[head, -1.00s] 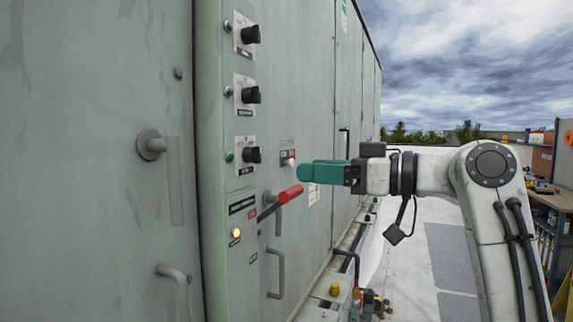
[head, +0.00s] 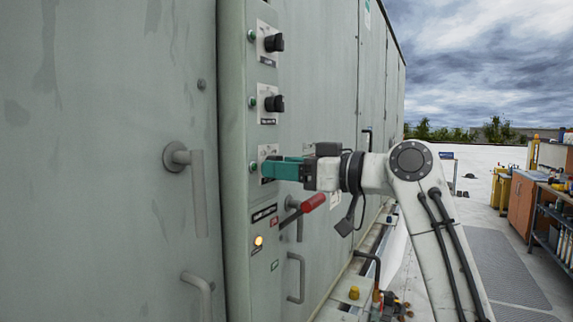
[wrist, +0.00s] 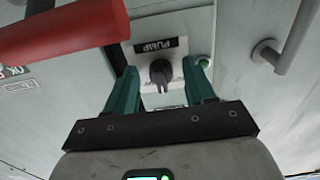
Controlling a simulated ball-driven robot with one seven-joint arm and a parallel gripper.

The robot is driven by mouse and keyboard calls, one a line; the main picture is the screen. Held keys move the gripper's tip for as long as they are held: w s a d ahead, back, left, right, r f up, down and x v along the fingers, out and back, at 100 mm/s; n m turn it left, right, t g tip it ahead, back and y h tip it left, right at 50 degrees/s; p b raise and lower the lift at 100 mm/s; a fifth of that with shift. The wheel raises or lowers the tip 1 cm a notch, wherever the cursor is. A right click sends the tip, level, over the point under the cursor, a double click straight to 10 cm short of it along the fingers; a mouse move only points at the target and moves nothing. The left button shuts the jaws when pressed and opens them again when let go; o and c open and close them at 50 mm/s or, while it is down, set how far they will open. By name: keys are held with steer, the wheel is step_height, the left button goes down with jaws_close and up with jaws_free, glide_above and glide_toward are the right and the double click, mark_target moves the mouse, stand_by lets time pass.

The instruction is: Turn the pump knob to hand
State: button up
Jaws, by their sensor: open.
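The pump knob (wrist: 160,72) is black and sits on a pale plate (wrist: 170,100) under a label reading PUMP in the wrist view. My gripper (wrist: 160,84) is open, with one green finger to each side of the knob in that picture. In the head view my gripper (head: 268,169) is at the lowest of the knob plates on the cabinet's narrow panel, and its fingers hide the knob. Whether the fingers touch the knob cannot be told. The knob's exact setting is not readable.
Two more black knobs (head: 274,43) (head: 275,104) sit above. A red-handled lever (head: 313,203) sticks out just below my gripper and looms close in the wrist view (wrist: 60,32). Door handles (head: 198,190) and a lit amber lamp (head: 258,240) are nearby. Open roof lies right.

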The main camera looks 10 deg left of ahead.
steer(key=shift+c, duration=0.2)
jaws_close()
stand_by(0.3)
steer(key=shift+r+m+p, duration=0.15)
steer(key=shift+m+p, duration=0.25)
steer(key=m+p, duration=0.7)
steer(key=m, duration=0.1)
steer(key=shift+s, duration=0.15)
steer(key=shift+m, duration=0.4)
